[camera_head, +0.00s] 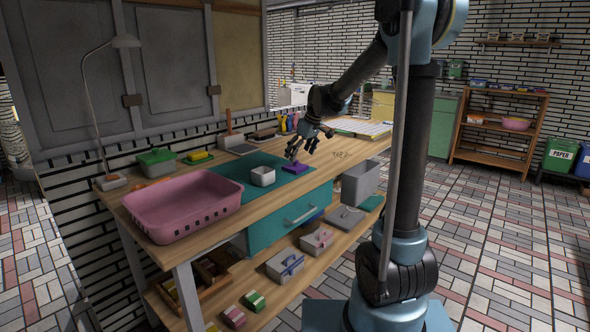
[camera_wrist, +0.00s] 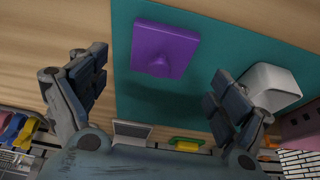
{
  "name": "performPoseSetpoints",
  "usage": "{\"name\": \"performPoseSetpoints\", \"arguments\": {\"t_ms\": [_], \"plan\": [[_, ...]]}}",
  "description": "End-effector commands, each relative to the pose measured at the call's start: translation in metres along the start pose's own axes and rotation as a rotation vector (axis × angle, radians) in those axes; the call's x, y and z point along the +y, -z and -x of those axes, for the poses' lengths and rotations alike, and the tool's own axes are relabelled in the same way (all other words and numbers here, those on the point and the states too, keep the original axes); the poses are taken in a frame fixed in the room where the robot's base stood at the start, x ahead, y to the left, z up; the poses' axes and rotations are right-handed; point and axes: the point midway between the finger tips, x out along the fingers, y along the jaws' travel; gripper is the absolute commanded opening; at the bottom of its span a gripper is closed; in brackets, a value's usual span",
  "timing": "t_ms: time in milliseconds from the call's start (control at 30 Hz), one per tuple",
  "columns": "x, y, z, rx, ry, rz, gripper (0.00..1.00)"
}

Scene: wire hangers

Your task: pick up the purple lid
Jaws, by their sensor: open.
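The purple lid (camera_head: 295,168) lies flat on the teal mat (camera_head: 232,171) on the wooden bench, close to the mat's right end. In the wrist view the purple lid (camera_wrist: 165,50) is square with a raised knob, and lies ahead of and between my spread fingers. My gripper (camera_head: 300,150) is above the lid in the head view, apart from it. The wrist view shows my gripper (camera_wrist: 155,90) open with nothing between its fingers.
A white square container (camera_head: 263,176) stands on the mat beside the lid. A pink basket (camera_head: 182,205) stands at the bench's near left. A green-lidded box (camera_head: 157,162) and a yellow sponge (camera_head: 198,156) sit behind.

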Motion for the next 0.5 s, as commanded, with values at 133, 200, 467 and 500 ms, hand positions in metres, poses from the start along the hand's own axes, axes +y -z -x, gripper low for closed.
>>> {"name": "performPoseSetpoints", "arguments": {"t_ms": [133,200,467,500], "plan": [[0.000,0.000,-0.013,0.000,0.000,0.000,0.91],[0.000,0.000,-0.023,0.000,0.000,0.001,0.91],[0.000,-0.001,-0.049,0.000,0.000,0.000,0.91],[0.000,-0.001,-0.051,0.000,0.000,0.000,0.91]]}}
